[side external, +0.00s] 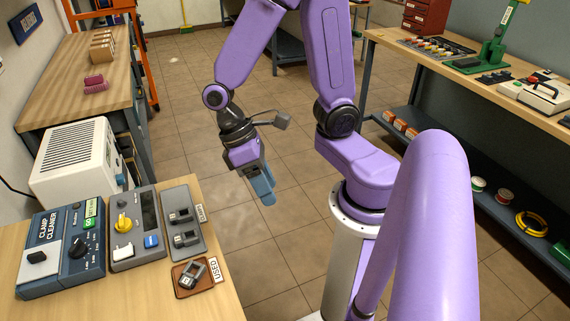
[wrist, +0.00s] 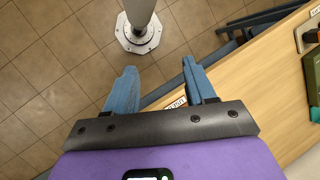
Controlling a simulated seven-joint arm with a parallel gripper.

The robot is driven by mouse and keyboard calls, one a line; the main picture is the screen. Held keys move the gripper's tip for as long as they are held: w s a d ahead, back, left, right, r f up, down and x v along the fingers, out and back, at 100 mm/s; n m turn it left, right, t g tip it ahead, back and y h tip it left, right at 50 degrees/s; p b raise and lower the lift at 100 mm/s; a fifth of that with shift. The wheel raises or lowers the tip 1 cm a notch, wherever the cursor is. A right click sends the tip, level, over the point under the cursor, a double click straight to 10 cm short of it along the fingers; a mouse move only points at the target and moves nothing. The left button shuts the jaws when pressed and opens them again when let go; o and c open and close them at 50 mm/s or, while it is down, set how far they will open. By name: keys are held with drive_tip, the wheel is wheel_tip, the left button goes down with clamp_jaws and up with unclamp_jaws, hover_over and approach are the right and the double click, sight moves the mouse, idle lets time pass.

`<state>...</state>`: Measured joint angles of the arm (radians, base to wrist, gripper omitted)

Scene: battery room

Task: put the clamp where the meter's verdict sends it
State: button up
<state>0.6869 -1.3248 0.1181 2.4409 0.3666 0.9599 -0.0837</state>
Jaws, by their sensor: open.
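One dark grey clamp (side external: 193,275) lies in the brown tray marked USED (side external: 180,292) near the front of the left bench. Two similar clamps, a rear one (side external: 181,215) and a front one (side external: 186,239), sit on a grey labelled holder (side external: 172,194) behind it. The grey meter-like box (side external: 122,258) has a yellow knob, a white button and a blue button; no verdict is readable. My gripper (side external: 265,190) is open and empty, in the air right of the bench. Its blue fingers show apart in the wrist view (wrist: 158,66), with no clamp between them.
A blue clamp cleaner box (side external: 45,270) stands left of the meter box, with a white vented unit (side external: 75,160) behind. A wooden bench (side external: 70,70) is at the back left, another bench (side external: 390,43) at the right. Tiled floor (side external: 260,230) lies below my gripper.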

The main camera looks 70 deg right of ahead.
drive_tip(key=s+r+n+t, duration=0.4)
drive_tip(key=r+n+t, duration=0.1)
drive_tip(key=n, duration=0.2)
drive_tip(key=shift+d+r, duration=0.2)
drive_tip(key=shift+d, duration=0.2)
idle(1.1)
